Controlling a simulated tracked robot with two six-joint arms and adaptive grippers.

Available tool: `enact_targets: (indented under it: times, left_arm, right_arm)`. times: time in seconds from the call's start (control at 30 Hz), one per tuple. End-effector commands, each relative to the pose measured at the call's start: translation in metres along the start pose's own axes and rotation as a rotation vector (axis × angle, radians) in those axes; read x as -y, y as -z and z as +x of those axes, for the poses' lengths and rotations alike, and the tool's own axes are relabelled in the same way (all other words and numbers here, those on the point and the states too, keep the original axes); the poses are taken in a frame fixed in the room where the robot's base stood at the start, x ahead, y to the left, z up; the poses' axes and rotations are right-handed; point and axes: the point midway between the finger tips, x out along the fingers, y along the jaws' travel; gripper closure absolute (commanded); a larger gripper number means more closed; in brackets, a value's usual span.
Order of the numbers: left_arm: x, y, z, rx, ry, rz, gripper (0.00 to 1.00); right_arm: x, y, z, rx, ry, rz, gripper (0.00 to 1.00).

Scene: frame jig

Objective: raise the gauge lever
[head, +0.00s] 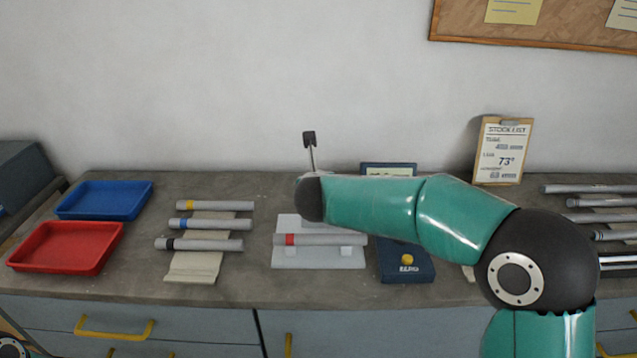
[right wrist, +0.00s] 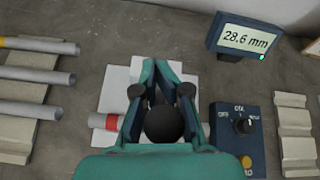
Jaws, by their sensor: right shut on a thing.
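The gauge's white plate (head: 290,261) holds a grey tube (head: 335,240) with a red band, lying level. In the right wrist view the plate (right wrist: 113,78) shows around my right gripper (right wrist: 160,68), which reaches over it with its teal fingers drawn together on something. In the head view my right arm hides the gripper. A thin rod with a black top (head: 309,138) rises behind my wrist; I cannot tell what it belongs to. My left gripper is not in view.
A display (right wrist: 245,39) reads 28.6 mm. A blue control box (head: 405,262) with a yellow button stands right of the plate. Banded tubes lie on a rack (head: 193,268) at left, beside blue (head: 104,200) and red (head: 65,247) trays. More tubes (head: 590,189) lie at far right.

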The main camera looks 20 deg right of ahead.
Motion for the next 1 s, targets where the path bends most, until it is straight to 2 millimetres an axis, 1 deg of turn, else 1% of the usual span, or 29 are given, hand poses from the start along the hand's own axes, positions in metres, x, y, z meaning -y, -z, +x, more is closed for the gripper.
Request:
enact_targets:
  times: [0.03, 0.57, 0.6, 0.73, 0.77, 1.0]
  left_arm:
    - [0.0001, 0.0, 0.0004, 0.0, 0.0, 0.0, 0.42]
    - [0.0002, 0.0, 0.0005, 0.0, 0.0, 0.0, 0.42]
    - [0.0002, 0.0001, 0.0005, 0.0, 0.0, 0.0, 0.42]
    - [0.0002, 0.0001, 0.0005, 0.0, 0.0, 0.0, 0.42]
    - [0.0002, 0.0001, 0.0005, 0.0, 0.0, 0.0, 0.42]
    - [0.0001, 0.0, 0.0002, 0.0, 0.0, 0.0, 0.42]
  right_arm:
    - [0.0041, 0.0053, 0.0029, -0.012, 0.013, -0.002, 1.0]
    - [0.0016, 0.008, 0.0036, -0.017, 0.01, -0.004, 1.0]
    - [0.0015, 0.0082, 0.0036, -0.018, 0.009, -0.004, 0.88]
    - [0.0007, 0.0067, 0.003, -0.014, 0.007, -0.004, 0.66]
    - [0.0007, 0.0062, 0.0028, -0.013, 0.007, -0.004, 0.64]
    - [-0.0009, 0.0036, 0.0015, -0.008, 0.003, -0.003, 0.64]
